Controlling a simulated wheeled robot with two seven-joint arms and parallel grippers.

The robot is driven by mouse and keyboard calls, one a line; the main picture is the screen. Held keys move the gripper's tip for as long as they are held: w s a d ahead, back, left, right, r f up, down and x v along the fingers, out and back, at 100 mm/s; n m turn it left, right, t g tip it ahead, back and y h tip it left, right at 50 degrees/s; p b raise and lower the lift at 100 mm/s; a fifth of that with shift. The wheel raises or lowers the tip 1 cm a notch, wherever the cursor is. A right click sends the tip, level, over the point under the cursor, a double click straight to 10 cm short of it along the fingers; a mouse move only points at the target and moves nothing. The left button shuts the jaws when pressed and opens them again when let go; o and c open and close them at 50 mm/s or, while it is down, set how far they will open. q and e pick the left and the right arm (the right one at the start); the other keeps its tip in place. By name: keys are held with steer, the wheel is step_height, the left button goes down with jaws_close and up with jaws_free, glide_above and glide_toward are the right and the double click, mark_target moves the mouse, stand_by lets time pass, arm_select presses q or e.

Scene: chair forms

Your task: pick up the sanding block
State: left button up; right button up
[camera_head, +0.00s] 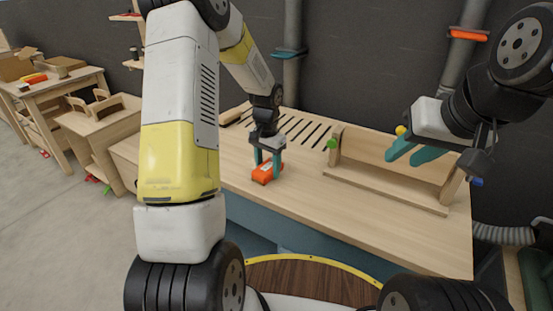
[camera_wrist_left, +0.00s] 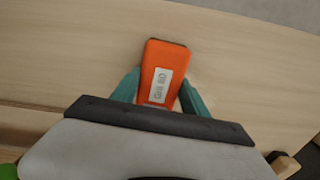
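The sanding block (camera_head: 266,174) is an orange block lying on the wooden workbench; it also shows in the left wrist view (camera_wrist_left: 163,68) with a white label. My left gripper (camera_head: 268,160) points down at it. Its teal fingers are spread, one on each side of the block's near end in the left wrist view (camera_wrist_left: 161,90). The fingertips are very close to the sides; contact is not clear. My right gripper (camera_head: 415,151) is open and empty, raised in front of the bench's right part.
A wooden frame (camera_head: 385,187) with a green knob stands on the workbench (camera_head: 310,205) to the right. Dark slots cut the bench top behind the block. Side tables with boxes (camera_head: 62,64) stand far left. The bench top's front middle is clear.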

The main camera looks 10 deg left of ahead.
mark_target(268, 166)
arm_select(q)
steer(key=c, duration=0.4)
steer(key=shift+c, duration=0.2)
steer(key=shift+r, duration=0.15)
steer(key=shift+r, duration=0.6)
step_height(268, 166, up, 2)
steer(key=shift+r, duration=0.15)
steer(key=s+d, duration=0.3)
steer(key=s, duration=0.1)
steer(key=s+d+r, duration=0.1)
steer(key=s+d, duration=0.2)
steer(key=s, duration=0.1)
steer(key=s+d, duration=0.3)
steer(key=s, duration=0.2)
steer(key=shift+d+r, duration=0.15)
steer(key=shift+d, duration=0.1)
